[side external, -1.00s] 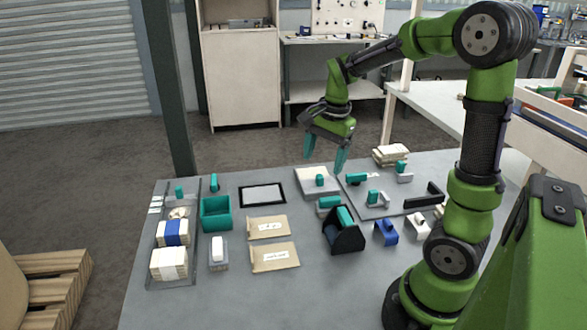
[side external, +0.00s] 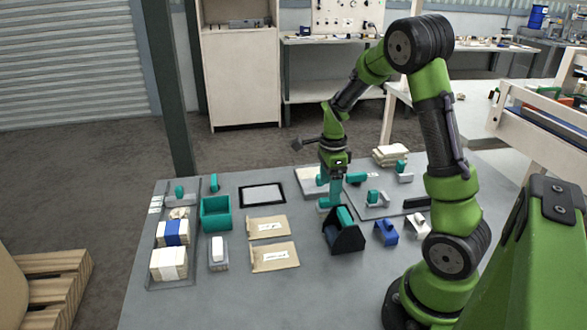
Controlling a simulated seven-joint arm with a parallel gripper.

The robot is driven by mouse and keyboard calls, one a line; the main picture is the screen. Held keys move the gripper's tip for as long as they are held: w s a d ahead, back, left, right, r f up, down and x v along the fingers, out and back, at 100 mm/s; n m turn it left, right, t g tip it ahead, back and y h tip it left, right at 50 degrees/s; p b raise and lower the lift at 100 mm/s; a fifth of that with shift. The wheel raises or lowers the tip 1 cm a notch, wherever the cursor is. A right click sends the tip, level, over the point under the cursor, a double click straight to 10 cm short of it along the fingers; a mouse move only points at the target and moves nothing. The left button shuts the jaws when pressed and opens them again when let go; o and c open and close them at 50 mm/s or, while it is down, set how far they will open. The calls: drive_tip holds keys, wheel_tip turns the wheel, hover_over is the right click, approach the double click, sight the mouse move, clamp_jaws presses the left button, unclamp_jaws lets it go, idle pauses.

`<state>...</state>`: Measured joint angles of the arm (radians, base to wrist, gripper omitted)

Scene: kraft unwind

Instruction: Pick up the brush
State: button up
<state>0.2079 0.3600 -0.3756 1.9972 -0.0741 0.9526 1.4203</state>
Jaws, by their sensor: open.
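My gripper (side external: 331,196) points straight down with its teal fingers open, low over the table. A small teal-topped block with a pale body (side external: 326,209) is directly at the fingertips and partly hidden by them. It may be the brush, but it is too small to be sure. Whether the fingers touch it or stand around it cannot be told. Other similar teal-handled pieces lie on the grey mat (side external: 375,210) to the right, including one (side external: 356,177) close to the gripper.
A black holder with a teal piece (side external: 345,238) stands just in front of the gripper. A white pad (side external: 305,183) lies behind it. A blue piece (side external: 385,231) is to the right. A teal bin (side external: 216,213), envelopes (side external: 275,256) and stacked bundles (side external: 169,264) are to the left.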

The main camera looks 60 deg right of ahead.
drive_tip(key=shift+d+f, duration=0.2)
drive_tip(key=shift+f, duration=2.85)
drive_tip(key=shift+c, duration=0.4)
drive_tip(key=c, duration=1.1)
wheel_tip(320, 180, up, 10)
drive_tip(key=shift+r, duration=0.1)
drive_tip(key=o, duration=0.5)
drive_tip(key=c, duration=0.3)
